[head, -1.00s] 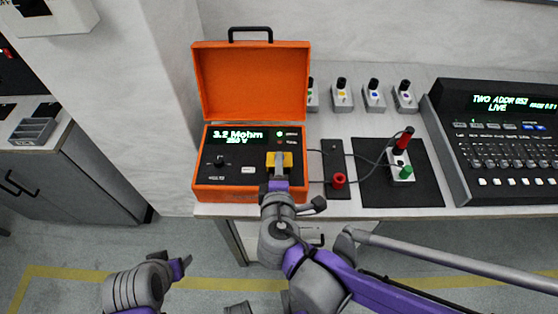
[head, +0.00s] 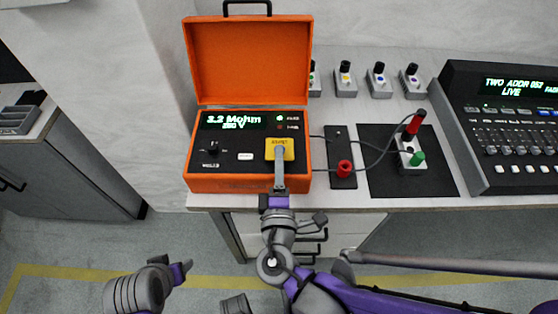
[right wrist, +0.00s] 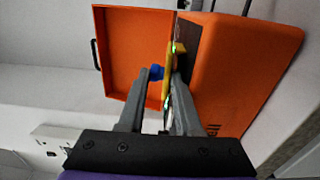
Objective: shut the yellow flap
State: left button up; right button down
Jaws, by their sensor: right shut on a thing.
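The yellow flap (head: 280,148) is at the right of the black panel of an orange case (head: 235,184). In the head view its face shows, with lettering along its top. My right gripper (head: 280,172) comes from the front, its fingers at the flap's lower edge, shut on the flap. In the right wrist view the flap (right wrist: 175,62) shows nearly edge-on between the fingertips (right wrist: 170,85), standing up from the panel. A blue round thing (right wrist: 156,73) shows beside the left fingertip. My left gripper (head: 182,270) hangs low, away from the bench; its jaw opening is unclear.
The case's orange lid (head: 250,60) stands open behind the panel. A red terminal (head: 344,168) and a small box with red and green plugs (head: 410,155) are wired to the right. Several knob boxes (head: 378,84) line the back; a console (head: 505,130) stands far right.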

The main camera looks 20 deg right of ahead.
jog(key=c, duration=0.8)
grip_release()
jog(key=shift+o, duration=0.2)
